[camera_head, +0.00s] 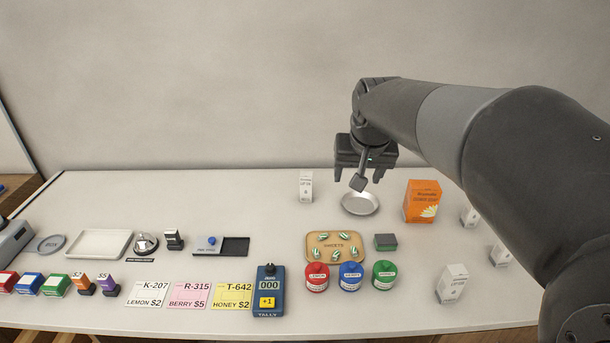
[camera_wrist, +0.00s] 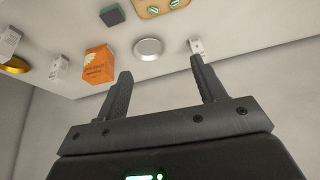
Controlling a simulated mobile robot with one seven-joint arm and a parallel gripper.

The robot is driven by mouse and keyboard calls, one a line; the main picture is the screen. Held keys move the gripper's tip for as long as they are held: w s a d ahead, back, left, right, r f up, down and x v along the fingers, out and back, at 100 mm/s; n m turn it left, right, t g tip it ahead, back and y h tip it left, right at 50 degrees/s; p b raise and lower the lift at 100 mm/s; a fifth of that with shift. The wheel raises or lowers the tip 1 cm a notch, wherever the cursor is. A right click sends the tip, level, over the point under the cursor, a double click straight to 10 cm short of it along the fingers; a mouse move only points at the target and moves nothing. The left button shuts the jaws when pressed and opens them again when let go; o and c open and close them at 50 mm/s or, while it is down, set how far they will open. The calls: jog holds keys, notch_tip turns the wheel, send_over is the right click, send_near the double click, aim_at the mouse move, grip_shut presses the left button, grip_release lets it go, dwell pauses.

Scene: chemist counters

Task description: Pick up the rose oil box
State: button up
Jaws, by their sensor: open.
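Several small white boxes stand upright on the counter, and their print is too small to tell which is the rose oil box. One white box (camera_head: 305,187) stands alone at the back, left of my gripper; in the wrist view it (camera_wrist: 197,47) shows beside the right fingertip. Others stand at the right: a front box (camera_head: 452,283), one behind my arm's edge (camera_head: 468,216), and one near the right edge (camera_head: 500,254). My gripper (camera_head: 358,176) is open and empty, pointing down above the back of the counter; both fingers show in the wrist view (camera_wrist: 161,68).
A round silver dish (camera_head: 360,203) lies below my gripper, with an orange box (camera_head: 422,201) to its right. A sweets tray (camera_head: 338,245), a green-topped block (camera_head: 385,242) and three coloured jars (camera_head: 350,276) are in front. The back left counter is clear.

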jog(key=w+a+f, duration=0.2)
jog(key=w, duration=0.6)
jog(key=w+a+f, duration=0.2)
jog(key=w+f, duration=0.1)
jog(key=w, duration=0.4)
send_near(306, 182)
jog(key=w+f, duration=0.1)
jog(key=w, duration=0.1)
jog(key=shift+g, duration=0.3)
jog(key=x, duration=1.1)
jog(key=shift+w+d, duration=0.1)
jog(key=shift+w, duration=0.2)
jog(key=shift+r, duration=0.1)
jog(key=c, duration=1)
